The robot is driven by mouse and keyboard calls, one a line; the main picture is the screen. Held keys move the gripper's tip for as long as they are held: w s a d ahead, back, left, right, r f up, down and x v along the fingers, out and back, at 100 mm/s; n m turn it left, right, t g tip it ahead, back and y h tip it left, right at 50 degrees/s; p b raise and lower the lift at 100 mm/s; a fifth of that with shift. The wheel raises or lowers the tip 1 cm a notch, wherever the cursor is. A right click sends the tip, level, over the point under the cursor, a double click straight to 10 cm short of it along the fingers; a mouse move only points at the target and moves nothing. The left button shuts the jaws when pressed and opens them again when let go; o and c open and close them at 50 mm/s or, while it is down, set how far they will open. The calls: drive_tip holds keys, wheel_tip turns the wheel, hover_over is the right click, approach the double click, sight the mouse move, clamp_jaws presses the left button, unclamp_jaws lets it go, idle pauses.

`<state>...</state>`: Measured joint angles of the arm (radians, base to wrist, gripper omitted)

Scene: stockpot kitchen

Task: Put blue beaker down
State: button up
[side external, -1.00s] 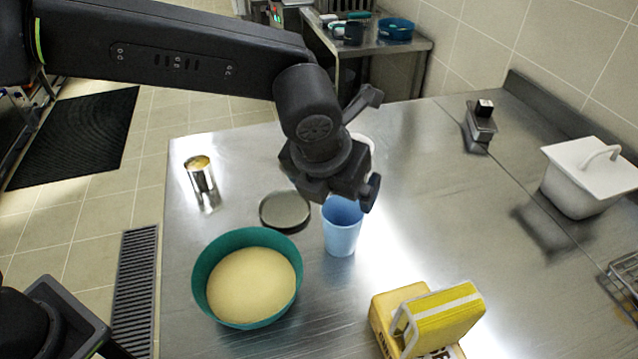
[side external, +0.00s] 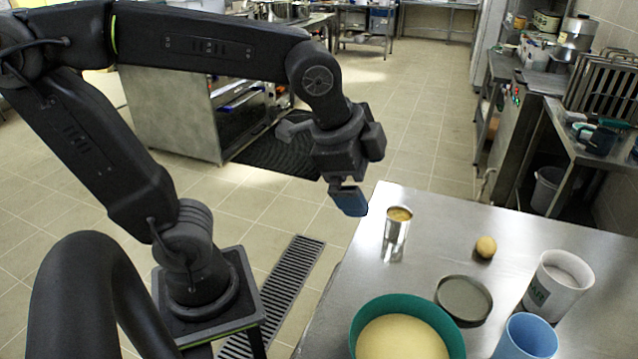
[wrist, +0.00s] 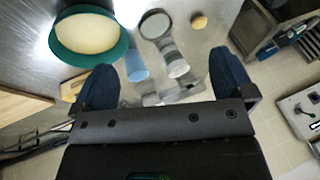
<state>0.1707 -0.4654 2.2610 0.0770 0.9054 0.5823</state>
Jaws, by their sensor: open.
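The blue beaker (side external: 525,338) stands upright on the steel table (side external: 425,270) in the side external view, its base cut off by the frame. A light blue form that looks like it shows in the wrist view (wrist: 137,68). My gripper (side external: 348,200) is well to the left of the beaker, raised near the table's left corner. In the wrist view my gripper (wrist: 165,82) has its two dark blue fingers wide apart, with nothing held between them.
The teal bowl (side external: 365,329) and dark round lid (side external: 464,298) are left of the beaker, and the white mug (side external: 557,285) is just behind it. The table middle is fairly clear.

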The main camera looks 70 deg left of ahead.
drive_tip(key=s+a+f+n, duration=0.2)
drive_tip(key=s+n, duration=0.4)
drive_tip(key=n, duration=0.3)
drive_tip(key=shift+a+f, duration=0.2)
drive_tip(key=shift+a, duration=0.6)
